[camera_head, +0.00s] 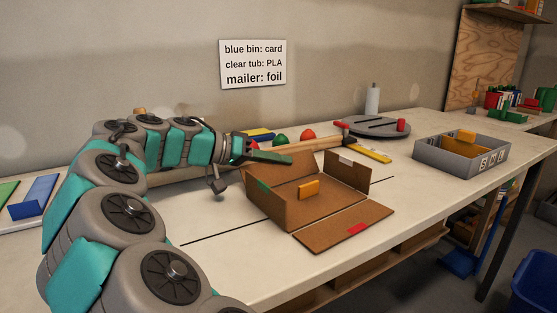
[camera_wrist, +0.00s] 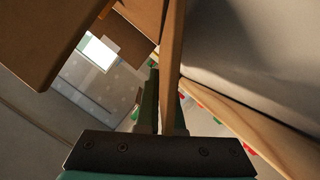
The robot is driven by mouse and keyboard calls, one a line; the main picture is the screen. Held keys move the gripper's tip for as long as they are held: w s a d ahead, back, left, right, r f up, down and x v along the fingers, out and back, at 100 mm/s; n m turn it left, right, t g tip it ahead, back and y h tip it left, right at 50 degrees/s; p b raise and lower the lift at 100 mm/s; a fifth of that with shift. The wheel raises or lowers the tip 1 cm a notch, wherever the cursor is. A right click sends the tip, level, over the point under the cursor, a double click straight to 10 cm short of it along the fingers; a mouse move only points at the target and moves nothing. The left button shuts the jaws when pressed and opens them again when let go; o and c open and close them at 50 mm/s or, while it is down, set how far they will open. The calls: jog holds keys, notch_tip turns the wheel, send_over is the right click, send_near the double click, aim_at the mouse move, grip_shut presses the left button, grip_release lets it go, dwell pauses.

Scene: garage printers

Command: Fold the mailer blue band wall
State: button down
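The mailer is an open brown cardboard box (camera_head: 285,208) on the workbench. A green mark shows on its left wall, a white label (camera_head: 346,161) on its back right wall and a red band (camera_head: 357,229) on its lowered front flap. I cannot make out a blue band. A yellow block (camera_head: 308,189) sits inside. My gripper (camera_head: 285,159) reaches in from the left at the mailer's back wall, low and level. In the wrist view, a thin cardboard edge (camera_wrist: 173,65) runs down between or beside the fingers; whether they grip it is unclear.
A wooden bar (camera_head: 318,144), a yellow strip (camera_head: 368,152) and red and green pieces lie behind the mailer. A round grey turntable (camera_head: 376,127) stands farther back. A grey bin (camera_head: 460,154) stands right. Bench left of the mailer is clear below my arm.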

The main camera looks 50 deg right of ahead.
jog(key=shift+w+f+n, duration=0.2)
jog(key=shift+f+n, duration=0.05)
jog(key=shift+n, duration=0.05)
jog(key=shift+g, duration=0.3)
jog(key=c, duration=1)
grip_release()
jog(key=shift+c, duration=0.2)
jog(key=shift+w, duration=0.1)
